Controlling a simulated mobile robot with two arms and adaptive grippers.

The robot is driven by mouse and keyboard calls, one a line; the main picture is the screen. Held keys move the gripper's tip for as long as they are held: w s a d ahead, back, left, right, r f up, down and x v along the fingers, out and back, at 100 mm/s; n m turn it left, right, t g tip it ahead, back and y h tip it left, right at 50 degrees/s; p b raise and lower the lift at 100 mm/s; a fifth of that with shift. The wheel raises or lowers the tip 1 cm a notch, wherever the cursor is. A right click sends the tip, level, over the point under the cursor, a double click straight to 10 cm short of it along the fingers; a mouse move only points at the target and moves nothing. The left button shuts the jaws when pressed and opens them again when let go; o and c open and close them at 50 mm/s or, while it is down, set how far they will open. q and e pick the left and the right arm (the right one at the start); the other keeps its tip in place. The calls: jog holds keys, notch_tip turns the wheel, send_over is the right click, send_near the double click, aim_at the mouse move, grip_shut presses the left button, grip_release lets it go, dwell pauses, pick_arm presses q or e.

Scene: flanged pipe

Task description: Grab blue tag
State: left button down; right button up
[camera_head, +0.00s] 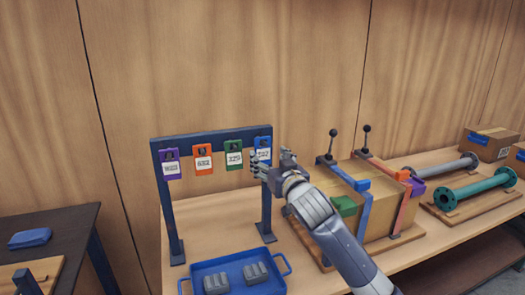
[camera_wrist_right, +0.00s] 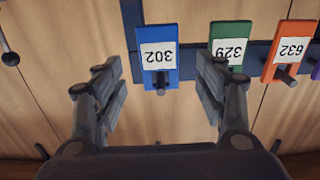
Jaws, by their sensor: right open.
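The blue tag (camera_head: 263,149) hangs at the right end of a dark blue rack (camera_head: 213,138), partly hidden behind my right gripper in the head view. In the right wrist view the blue tag (camera_wrist_right: 158,54) appears upside down, reads 302, and hangs on a peg. My right gripper (camera_head: 257,166) is open and empty in front of the rack. In the wrist view its fingers (camera_wrist_right: 161,80) stand on either side of the blue tag, apart from it. My left gripper is not in view.
Green (camera_head: 234,154), orange (camera_head: 203,159) and purple (camera_head: 170,164) tags hang along the same rack. The green tag is close to one finger. A blue tray (camera_head: 234,259) with grey blocks stands below. A strapped wooden box (camera_head: 375,190) and flanged pipes (camera_head: 475,188) lie to the right.

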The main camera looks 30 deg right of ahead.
aim_at(263, 149)
jog(key=shift+w+d, duration=0.15)
jog(key=shift+w, duration=0.35)
jog(key=shift+w+r+p, duration=0.2)
jog(key=shift+w+p, duration=0.05)
jog(key=shift+p, duration=0.05)
jog(key=x, duration=0.2)
jog(key=p+x, duration=0.1)
jog(key=x, duration=0.1)
jog(key=shift+r+p, duration=0.2)
jog(key=shift+p, duration=0.1)
jog(key=shift+w+d, duration=0.1)
jog(key=shift+w, duration=0.2)
jog(key=c, duration=1)
